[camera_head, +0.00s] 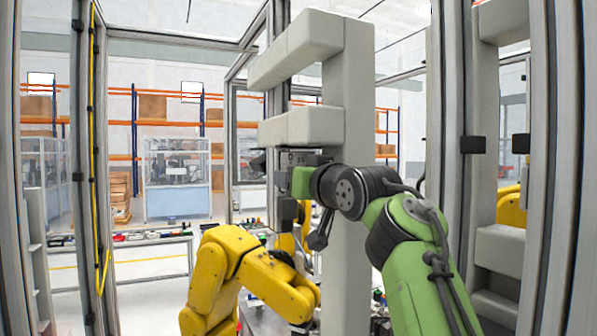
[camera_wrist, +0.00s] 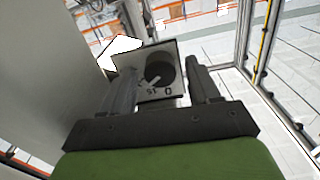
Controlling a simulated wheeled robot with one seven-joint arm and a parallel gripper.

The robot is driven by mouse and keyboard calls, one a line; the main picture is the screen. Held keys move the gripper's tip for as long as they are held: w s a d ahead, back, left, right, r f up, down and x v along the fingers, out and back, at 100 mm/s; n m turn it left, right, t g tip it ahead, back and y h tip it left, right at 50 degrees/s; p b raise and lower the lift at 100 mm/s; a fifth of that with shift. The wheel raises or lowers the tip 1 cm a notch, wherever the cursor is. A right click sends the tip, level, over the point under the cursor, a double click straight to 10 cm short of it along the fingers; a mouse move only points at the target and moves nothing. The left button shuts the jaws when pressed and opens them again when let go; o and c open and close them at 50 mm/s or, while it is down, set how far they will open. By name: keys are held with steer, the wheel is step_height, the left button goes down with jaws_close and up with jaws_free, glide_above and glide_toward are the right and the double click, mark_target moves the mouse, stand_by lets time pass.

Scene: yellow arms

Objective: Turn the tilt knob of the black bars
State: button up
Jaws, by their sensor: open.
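The tilt knob (camera_wrist: 160,73) is a dark round dial with a lighter pointer, set in a grey square plate with numbers on its near edge, in the wrist view. My gripper (camera_wrist: 162,66) is open, with one dark finger on each side of the knob. No clear contact shows, and I cannot tell how deep the fingers reach around it. In the head view, my gripper (camera_head: 284,182) is at the end of my green arm, beside a grey post. A small black unit (camera_head: 302,158) shows just above it. I cannot make out the black bars clearly.
A thick grey post (camera_head: 349,110) with stacked arms (camera_head: 300,127) stands close to my arm. A yellow robot arm (camera_head: 228,262) is below and left of my gripper. Metal frame posts (camera_head: 455,150) stand to the right.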

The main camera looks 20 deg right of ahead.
steer(key=c, duration=1)
steer(key=shift+a, duration=0.1)
steer(key=shift+c, duration=0.2)
steer(key=shift+n, duration=2.9)
steer(key=o, duration=1)
steer(key=shift+o, duration=0.2)
steer(key=shift+s, duration=0.1)
